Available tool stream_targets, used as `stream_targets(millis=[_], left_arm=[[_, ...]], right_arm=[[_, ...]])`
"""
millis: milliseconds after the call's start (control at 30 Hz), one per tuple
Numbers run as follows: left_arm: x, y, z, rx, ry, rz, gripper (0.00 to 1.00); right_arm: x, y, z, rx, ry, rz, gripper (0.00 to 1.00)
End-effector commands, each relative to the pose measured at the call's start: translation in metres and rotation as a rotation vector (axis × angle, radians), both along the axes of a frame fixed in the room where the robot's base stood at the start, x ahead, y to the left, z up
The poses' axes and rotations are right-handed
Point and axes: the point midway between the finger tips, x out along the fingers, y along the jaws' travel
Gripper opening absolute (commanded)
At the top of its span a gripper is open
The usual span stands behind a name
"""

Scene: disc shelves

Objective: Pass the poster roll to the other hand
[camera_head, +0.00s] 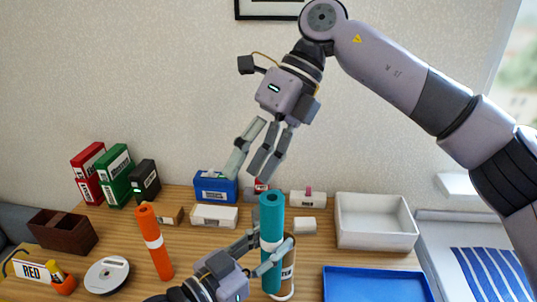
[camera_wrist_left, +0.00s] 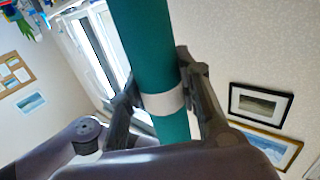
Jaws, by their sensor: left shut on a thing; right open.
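The teal poster roll (camera_head: 271,216) stands upright above the table, with a white band around its middle. My left gripper (camera_head: 264,252) is shut on it near the band. The left wrist view shows the roll (camera_wrist_left: 148,55) between the two fingers (camera_wrist_left: 162,98) of that gripper. My right gripper (camera_head: 256,158) is open and empty. It points down from above, a little up and left of the roll's top end, apart from it in the picture. The roll's lower part is partly hidden by the left fingers.
An orange roll (camera_head: 153,243) stands at left. A brown-and-white cylinder (camera_head: 288,270) is right behind the teal roll. A white tray (camera_head: 376,240) and blue tray (camera_head: 375,284) lie at right. Boxes, including a blue one (camera_head: 215,187), line the back. A white disc (camera_head: 106,275) is at front left.

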Motion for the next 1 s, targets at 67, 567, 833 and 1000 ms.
stream_targets(millis=[67,567,833,1000], left_arm=[[0.000,0.000,0.000,-0.001,-0.001,0.000,0.03],[0.000,0.000,0.000,-0.001,-0.001,0.000,0.03],[0.000,0.000,0.000,-0.001,-0.001,0.000,0.03],[0.000,0.000,0.000,-0.001,-0.001,0.000,0.03]], right_arm=[[-0.006,-0.005,0.003,-0.139,-0.147,0.072,0.56],[-0.006,-0.027,-0.003,-0.445,-0.422,0.187,0.56],[-0.006,-0.027,-0.054,-0.443,-0.418,0.186,0.56],[-0.006,-0.027,-0.082,-0.441,-0.418,0.187,0.56]])
